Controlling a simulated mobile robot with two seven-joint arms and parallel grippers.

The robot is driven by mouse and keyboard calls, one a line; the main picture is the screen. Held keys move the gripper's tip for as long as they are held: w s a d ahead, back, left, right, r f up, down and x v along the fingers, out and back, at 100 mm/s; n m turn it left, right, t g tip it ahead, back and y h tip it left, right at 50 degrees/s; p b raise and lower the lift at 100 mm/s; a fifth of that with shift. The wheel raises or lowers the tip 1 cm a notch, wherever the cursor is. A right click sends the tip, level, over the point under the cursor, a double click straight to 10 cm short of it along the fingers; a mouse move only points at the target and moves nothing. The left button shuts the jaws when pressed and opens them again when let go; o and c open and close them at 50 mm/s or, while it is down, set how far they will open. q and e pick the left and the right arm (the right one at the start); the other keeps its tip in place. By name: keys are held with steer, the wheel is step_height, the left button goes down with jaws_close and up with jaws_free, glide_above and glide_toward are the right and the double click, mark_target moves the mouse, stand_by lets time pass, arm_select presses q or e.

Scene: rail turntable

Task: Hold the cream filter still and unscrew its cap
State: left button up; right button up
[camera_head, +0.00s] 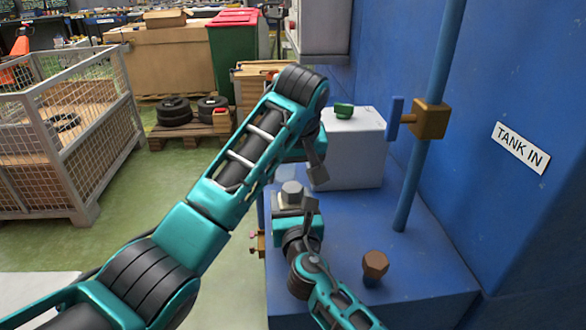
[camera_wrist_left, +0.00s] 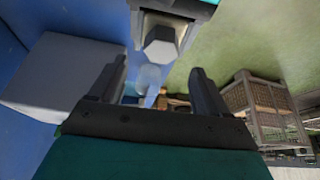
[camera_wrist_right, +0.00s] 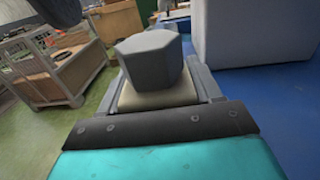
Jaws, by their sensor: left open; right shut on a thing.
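The cream filter (camera_wrist_right: 158,98) sits between the fingers of my right gripper (camera_wrist_right: 160,92), which is shut on it. Its grey six-sided cap (camera_wrist_right: 150,66) is on top, and the cap also shows in the head view (camera_head: 291,190) and in the left wrist view (camera_wrist_left: 160,44). The filter stands about upright, its lower part hidden by my right gripper. My left gripper (camera_wrist_left: 155,88) is open and empty. In the head view my left gripper (camera_head: 316,170) hangs just beyond and above the cap, apart from it, partly hidden by its own arm.
A pale grey box (camera_head: 345,150) with a green knob (camera_head: 344,111) stands behind on the blue base (camera_head: 420,262). A brown hex knob (camera_head: 375,266) is at right front. A blue pipe (camera_head: 430,120) with a brass valve (camera_head: 432,119) rises at right. A mesh crate (camera_head: 62,150) stands left.

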mark_target(293, 188)
arm_select(q)
steer(key=m+h, duration=0.1)
steer(key=m, duration=0.2)
steer(key=m+h, duration=0.1)
steer(key=m, duration=0.2)
steer(key=shift+a+g, duration=0.2)
steer(key=shift+g, duration=0.1)
steer(key=shift+f, duration=2)
steer(key=shift+c, duration=0.2)
steer(key=c, duration=1.3)
steer(key=n, duration=0.3)
steer(key=shift+d+y, duration=0.25)
steer(key=shift+y, duration=0.15)
steer(key=shift+n+y, duration=0.5)
steer(key=shift+n, duration=0.9)
